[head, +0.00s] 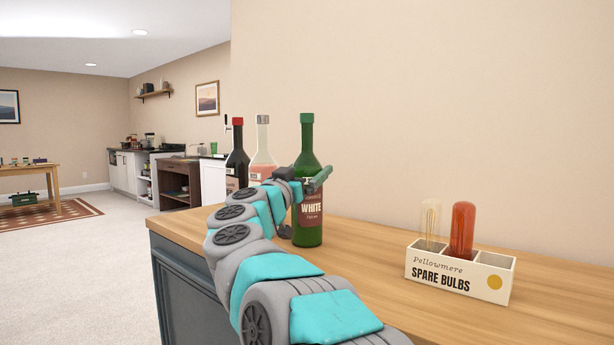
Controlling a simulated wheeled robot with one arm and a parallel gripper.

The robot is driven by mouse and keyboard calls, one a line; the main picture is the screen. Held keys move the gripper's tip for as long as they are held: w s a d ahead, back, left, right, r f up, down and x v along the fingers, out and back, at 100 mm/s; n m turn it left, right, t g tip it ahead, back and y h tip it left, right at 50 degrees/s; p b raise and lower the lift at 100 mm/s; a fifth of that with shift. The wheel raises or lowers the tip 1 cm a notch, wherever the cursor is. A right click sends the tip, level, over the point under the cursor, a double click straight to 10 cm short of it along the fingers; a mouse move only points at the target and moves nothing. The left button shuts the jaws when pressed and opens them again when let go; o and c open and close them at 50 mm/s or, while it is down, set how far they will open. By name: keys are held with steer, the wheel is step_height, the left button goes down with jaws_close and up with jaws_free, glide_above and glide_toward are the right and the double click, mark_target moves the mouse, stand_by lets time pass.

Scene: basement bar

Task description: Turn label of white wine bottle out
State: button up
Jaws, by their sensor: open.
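The white wine bottle (307,155) is green glass with a green cap. It stands upright on the wooden counter top. Its dark red label, with the word WHITE, shows on the side facing me; its left edge is partly covered by my arm. My gripper (316,182) is open at the bottle, across its body just above the label. Whether the fingers touch the glass I cannot tell.
A dark bottle with a red cap (237,160) and a pink bottle with a grey cap (263,150) stand close on the left, partly behind my arm. A spare bulbs box (460,275) holds two bulbs at right. The counter (365,250) between is clear.

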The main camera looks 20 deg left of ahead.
steer(key=shift+d+n+y, duration=0.2)
steer(key=shift+n+y, duration=0.1)
steer(key=shift+y, duration=0.2)
steer(key=shift+a+f+n+y, duration=0.1)
steer(key=shift+a+n+y, duration=0.1)
steer(key=shift+n+y, duration=0.5)
steer(key=shift+r+m+p, duration=0.2)
steer(key=shift+m+p, duration=0.1)
steer(key=shift+p, duration=0.05)
steer(key=shift+f, duration=0.1)
steer(key=shift+c, duration=0.2)
steer(key=c, duration=0.9)
steer(key=shift+a+m+h+p, duration=0.1)
steer(key=shift+m+h+p, duration=0.3)
steer(key=shift+h, duration=0.3)
steer(key=shift+c, duration=0.2)
steer(key=shift+m+h, duration=0.6)
steer(key=shift+h, duration=0.4)
steer(key=shift+m+g+h, duration=0.3)
steer(key=shift+m+h, duration=0.2)
steer(key=shift+h, duration=0.4)
